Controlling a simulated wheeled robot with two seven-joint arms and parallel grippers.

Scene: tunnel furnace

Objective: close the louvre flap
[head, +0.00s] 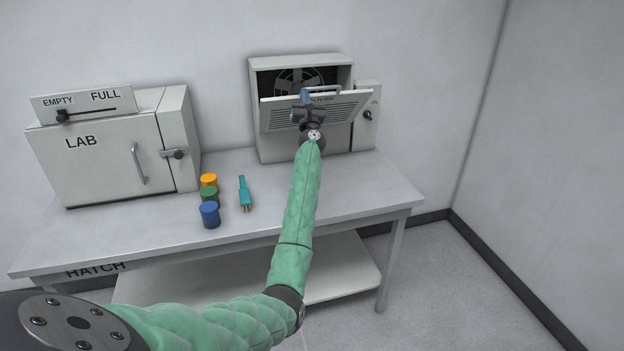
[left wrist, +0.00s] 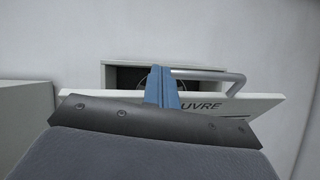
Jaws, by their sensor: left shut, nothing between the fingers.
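The louvre flap (head: 345,108) is a pale slatted panel on the front of a fan box (head: 300,62) at the back right of the table. It tilts outward at the top, and the fan (head: 290,80) shows in the opening behind it. A bar handle (head: 328,90) runs along its upper edge; the handle (left wrist: 215,75) also shows in the left wrist view. My left gripper (head: 305,96) is shut and empty, with blue fingers (left wrist: 162,88) at the flap's top edge by the handle's left end. I cannot tell whether they touch. My right gripper is not in view.
A LAB cabinet (head: 100,165) with an EMPTY/FULL slider stands at the left. Orange, green and blue cylinders (head: 210,215) and a teal tool (head: 244,193) are mid-table. A switch box (head: 367,115) adjoins the fan box. The right side of the tabletop (head: 375,185) is clear.

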